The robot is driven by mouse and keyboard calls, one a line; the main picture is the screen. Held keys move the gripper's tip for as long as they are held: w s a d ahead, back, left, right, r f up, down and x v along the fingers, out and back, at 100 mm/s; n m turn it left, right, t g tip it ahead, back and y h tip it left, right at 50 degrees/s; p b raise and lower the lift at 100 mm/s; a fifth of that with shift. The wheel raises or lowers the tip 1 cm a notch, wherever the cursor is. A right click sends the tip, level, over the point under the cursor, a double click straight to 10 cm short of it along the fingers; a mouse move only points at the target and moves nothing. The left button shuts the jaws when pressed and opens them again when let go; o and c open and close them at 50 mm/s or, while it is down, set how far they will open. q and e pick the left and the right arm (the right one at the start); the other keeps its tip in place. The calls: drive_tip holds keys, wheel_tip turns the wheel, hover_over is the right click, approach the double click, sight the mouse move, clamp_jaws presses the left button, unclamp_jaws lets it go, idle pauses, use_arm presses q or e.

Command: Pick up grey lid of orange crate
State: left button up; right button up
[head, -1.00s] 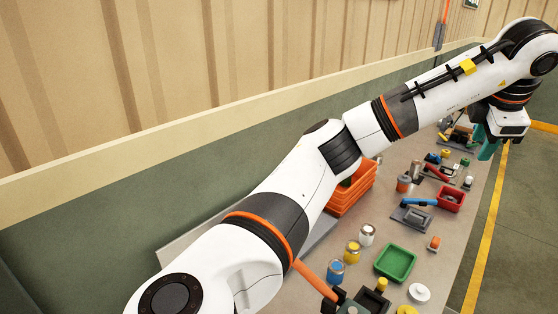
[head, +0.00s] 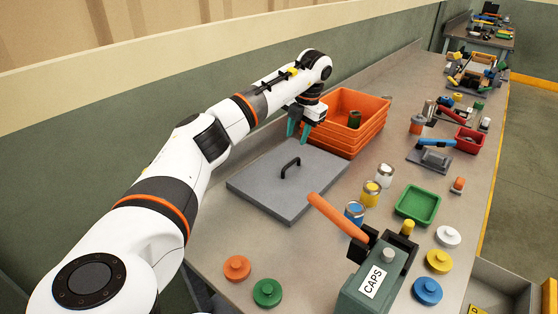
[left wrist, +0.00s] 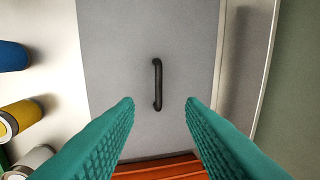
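The grey lid (head: 262,187) lies flat on the bench, beside the orange crate (head: 338,138), with a black arched handle (head: 290,168) near its middle. My left gripper (head: 297,137) hangs above the lid's crate-side edge, with teal fingers apart and empty. In the left wrist view the handle (left wrist: 157,84) stands ahead of the open fingers (left wrist: 160,102), in line with the gap between them and not touched. The orange crate stands open and holds a dark green item (head: 354,119). My right gripper is not in view.
A green press marked CAPS (head: 368,290) with an orange lever stands at the front. Blue, yellow and white cans (head: 370,194) stand right of the lid. A green tray (head: 418,205) and several coloured caps (head: 439,261) lie farther right. A wall runs along the left.

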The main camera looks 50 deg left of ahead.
use_arm(q)
hover_over(290, 163)
drive_tip(key=d, duration=0.1)
wheel_tip(290, 163, down, 4)
drive_tip(key=f+p, duration=0.1)
drive_tip(key=f, duration=0.2)
drive_tip(key=f+p, duration=0.1)
drive_tip(key=f, duration=0.1)
drive_tip(key=shift+a+f+p, duration=0.25)
drive_tip(key=shift+f+p, duration=0.05)
drive_tip(key=shift+f, duration=0.25)
drive_tip(key=c, duration=0.8)
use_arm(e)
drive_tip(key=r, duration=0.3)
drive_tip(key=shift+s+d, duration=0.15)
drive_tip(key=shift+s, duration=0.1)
use_arm(q)
drive_tip(key=shift+r, duration=0.1)
